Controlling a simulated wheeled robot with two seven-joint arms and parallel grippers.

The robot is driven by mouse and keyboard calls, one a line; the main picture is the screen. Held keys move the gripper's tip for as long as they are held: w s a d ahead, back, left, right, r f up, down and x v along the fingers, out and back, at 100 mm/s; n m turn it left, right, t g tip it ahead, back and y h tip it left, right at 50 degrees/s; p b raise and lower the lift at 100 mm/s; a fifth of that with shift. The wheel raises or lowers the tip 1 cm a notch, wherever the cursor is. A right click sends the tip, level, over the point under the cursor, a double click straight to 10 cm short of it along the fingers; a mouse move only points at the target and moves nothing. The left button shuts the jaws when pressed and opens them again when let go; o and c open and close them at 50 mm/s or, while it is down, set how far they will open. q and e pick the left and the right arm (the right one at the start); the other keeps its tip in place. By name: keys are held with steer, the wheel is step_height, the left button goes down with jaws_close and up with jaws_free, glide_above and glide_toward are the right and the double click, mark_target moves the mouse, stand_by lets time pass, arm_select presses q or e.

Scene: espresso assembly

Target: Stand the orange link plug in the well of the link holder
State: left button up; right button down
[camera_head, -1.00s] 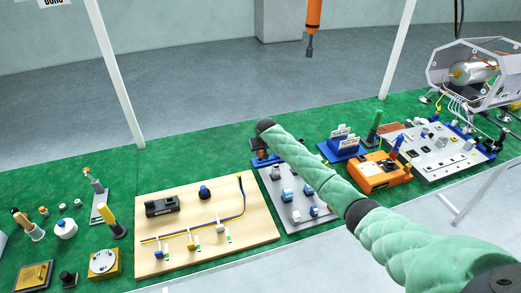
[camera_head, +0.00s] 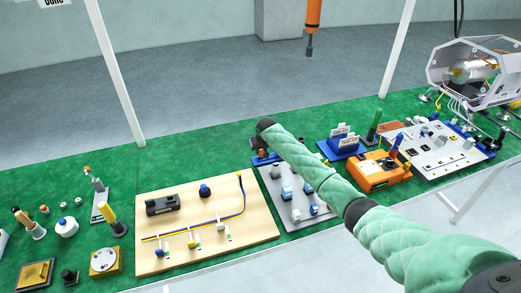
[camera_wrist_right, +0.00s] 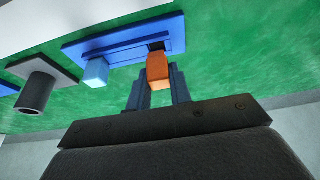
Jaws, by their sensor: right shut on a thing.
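The orange link plug (camera_wrist_right: 158,72) is between the two dark blue fingers of my right gripper (camera_wrist_right: 160,88) in the right wrist view. The gripper is shut on it. The blue link holder (camera_wrist_right: 78,50) lies just beyond. The plug's far end overlaps a dark opening in the holder. I cannot tell whether the plug is inside the well or only in front of it. In the head view the holder (camera_head: 258,162) shows small beside my right wrist, partly hidden by the arm. My left gripper is not in view.
A light blue block (camera_wrist_right: 95,72) stands at the holder's near edge. A grey plate (camera_wrist_right: 58,72) with a dark cylinder (camera_wrist_right: 37,92) is to its left. In the head view, a grey board (camera_head: 290,212) lies under my right arm, with a wooden board (camera_head: 180,240) left of it.

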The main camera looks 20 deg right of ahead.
steer(key=shift+p, duration=0.3)
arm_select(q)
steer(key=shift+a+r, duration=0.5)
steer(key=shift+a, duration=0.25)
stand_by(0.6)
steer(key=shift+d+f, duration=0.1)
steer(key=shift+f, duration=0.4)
arm_select(e)
steer(key=shift+f, duration=1.15)
steer(key=c, duration=1.2)
jaws_free()
